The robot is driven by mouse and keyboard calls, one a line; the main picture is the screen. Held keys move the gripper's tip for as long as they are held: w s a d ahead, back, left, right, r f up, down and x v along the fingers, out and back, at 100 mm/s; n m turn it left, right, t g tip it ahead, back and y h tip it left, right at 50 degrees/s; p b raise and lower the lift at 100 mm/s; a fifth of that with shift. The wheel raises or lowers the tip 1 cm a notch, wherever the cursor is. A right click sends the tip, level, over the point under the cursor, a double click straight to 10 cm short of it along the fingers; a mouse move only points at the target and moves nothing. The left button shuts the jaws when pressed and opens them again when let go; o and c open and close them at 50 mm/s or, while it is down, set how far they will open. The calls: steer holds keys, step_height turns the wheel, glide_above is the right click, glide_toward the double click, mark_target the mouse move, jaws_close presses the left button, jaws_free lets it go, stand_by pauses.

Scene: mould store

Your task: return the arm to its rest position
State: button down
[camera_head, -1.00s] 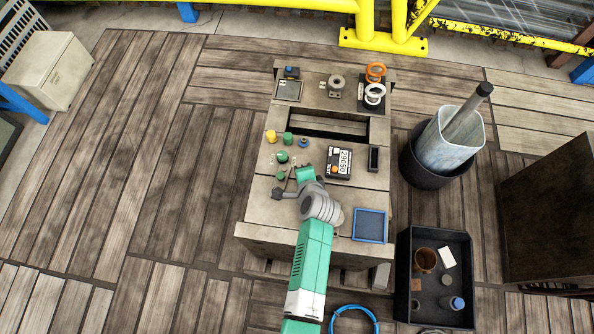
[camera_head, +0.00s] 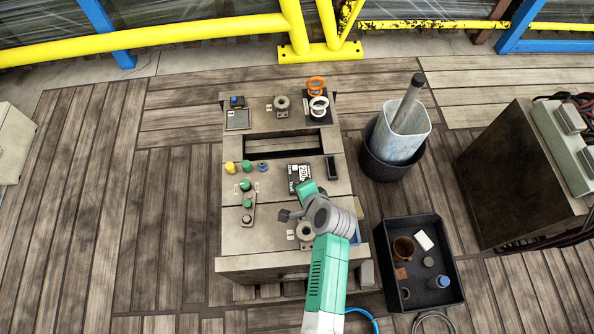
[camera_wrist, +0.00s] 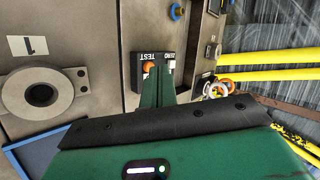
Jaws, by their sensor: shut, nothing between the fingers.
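My arm (camera_head: 329,270) reaches in from the bottom of the head view over the near right part of the workbench (camera_head: 262,240). In the wrist view my gripper (camera_wrist: 158,78) is shut, with its two green fingers side by side and nothing between them. Beyond the fingertips is a small black box (camera_wrist: 140,70) with an orange button and TEST lettering. The box (camera_head: 299,172) also shows in the head view, partly hidden by my arm. The fingertips are not clear in the head view.
A ring-shaped fitting (camera_head: 305,232) sits beside my wrist. A blue-edged panel (camera_head: 356,234) is mostly hidden behind my arm. A black tray (camera_head: 384,285) with small parts stands right of the bench, below a dark bin (camera_head: 377,165).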

steer(key=w+r+n+t+h, duration=0.1)
steer(key=w+r+n+t, duration=0.15)
steer(key=r, duration=0.95)
steer(key=w+a+r+n+t, duration=0.1)
steer(key=w+r+n+t, duration=0.15)
steer(key=r, duration=1.05)
steer(key=w+r+n+t+h, duration=0.1)
steer(key=r+n+t, duration=0.2)
steer(key=r, duration=0.9)
steer(key=s+a+r+n+t+h, duration=0.1)
steer(key=s+r+n+t, duration=0.15)
steer(key=s+r, duration=0.55)
steer(key=s+a+r+n+t, duration=0.1)
steer(key=s+r+t, duration=0.3)
steer(key=r, duration=0.9)
steer(key=s+a+r+n+t+h, duration=0.1)
steer(key=s+r+n+t, duration=0.1)
steer(key=s+r, duration=0.65)
step_height(320, 180, up, 36)
steer(key=w+p, duration=0.1)
steer(key=p, duration=3.4)
steer(key=shift+w+d+r, duration=0.15)
steer(key=shift+w+r, duration=0.1)
steer(key=shift+w, duration=0.15)
steer(key=shift+f+m, duration=0.1)
steer(key=shift+m, duration=0.15)
